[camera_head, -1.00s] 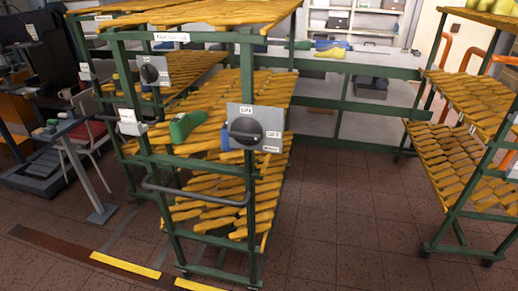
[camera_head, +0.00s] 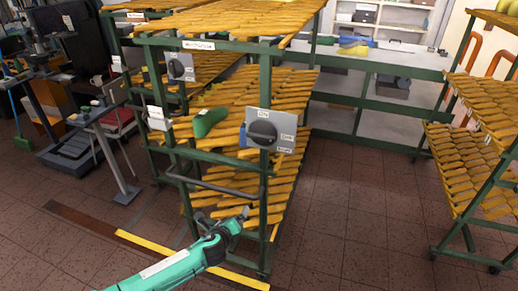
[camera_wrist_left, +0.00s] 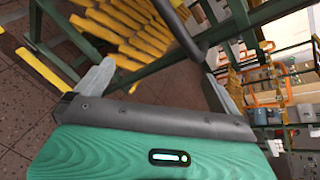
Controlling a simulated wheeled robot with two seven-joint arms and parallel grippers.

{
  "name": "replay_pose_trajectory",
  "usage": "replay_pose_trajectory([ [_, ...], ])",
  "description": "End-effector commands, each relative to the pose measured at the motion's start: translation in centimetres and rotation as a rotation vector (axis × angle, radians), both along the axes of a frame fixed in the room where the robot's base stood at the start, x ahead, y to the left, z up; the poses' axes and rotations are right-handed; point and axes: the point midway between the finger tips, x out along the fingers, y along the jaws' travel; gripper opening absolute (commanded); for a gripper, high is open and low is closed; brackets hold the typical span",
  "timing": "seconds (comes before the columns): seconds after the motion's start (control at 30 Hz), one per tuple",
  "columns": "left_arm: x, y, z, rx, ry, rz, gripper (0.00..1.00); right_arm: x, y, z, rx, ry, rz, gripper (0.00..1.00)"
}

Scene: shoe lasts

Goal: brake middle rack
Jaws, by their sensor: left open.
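The middle rack (camera_head: 265,190) is a green frame with slatted yellow-orange shelves. A grey plate with a black knob (camera_head: 262,133) and several small labels, one reading ON, sits on its front right post. A grey curved handle bar (camera_head: 215,187) crosses its front. My left gripper (camera_head: 222,214) is open and empty, low in front of the rack and below the bar. In the left wrist view its fingers (camera_wrist_left: 158,82) are wide apart, with a dark bar (camera_wrist_left: 178,25) beyond them. My right gripper is in neither view.
A green shoe last (camera_head: 208,122) lies on a rack shelf. Another rack with a knob plate (camera_head: 180,67) stands behind at left. A right rack (camera_head: 470,165) stands apart, with open tiled floor (camera_head: 350,220) between. A yellow floor strip (camera_head: 145,245) runs in front.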

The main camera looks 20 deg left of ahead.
Motion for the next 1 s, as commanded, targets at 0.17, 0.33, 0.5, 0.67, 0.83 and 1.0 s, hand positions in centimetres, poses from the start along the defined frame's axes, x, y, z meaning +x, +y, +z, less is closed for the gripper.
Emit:
replay_pose_trajectory([
  [0.17, 1.6, -3.1, 16.7, 0.408, -0.237, -0.187, 1.00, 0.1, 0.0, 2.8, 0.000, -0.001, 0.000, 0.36],
  [0.33, 0.7, -4.8, 24.2, 0.633, -0.360, -0.247, 1.00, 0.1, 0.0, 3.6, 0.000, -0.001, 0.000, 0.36],
  [0.5, 0.7, -5.3, 26.0, 0.696, -0.392, -0.256, 1.00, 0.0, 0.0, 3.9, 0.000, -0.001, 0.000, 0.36],
  [0.67, 2.6, -5.4, 26.2, 0.693, -0.391, -0.256, 1.00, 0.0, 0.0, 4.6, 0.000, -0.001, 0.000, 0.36],
  [0.83, 5.6, -5.4, 26.2, 0.692, -0.389, -0.254, 1.00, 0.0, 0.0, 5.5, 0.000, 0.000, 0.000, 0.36],
  [1.0, 8.6, -5.6, 26.1, 0.692, -0.390, -0.255, 1.00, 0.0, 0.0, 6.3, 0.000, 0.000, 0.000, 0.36],
])
